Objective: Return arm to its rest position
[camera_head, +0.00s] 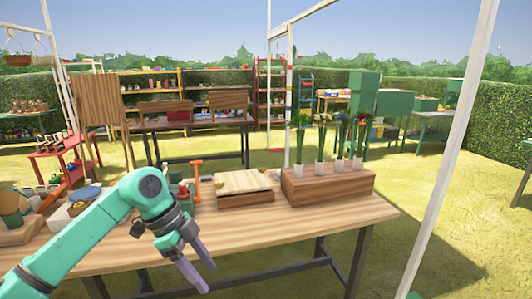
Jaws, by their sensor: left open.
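My left arm comes in from the lower left. Its gripper (204,268) points down at the front edge of the wooden table (262,233). The two purple fingers are spread apart, with nothing between them. The right gripper is not in view.
A wooden block (327,187) at the table's right holds several flowers in white tubes (319,168). Left of it lies a low wooden box (244,189). An orange-handled tool (197,180) stands behind my gripper. The table's front middle is clear. A white post (445,160) rises at the right.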

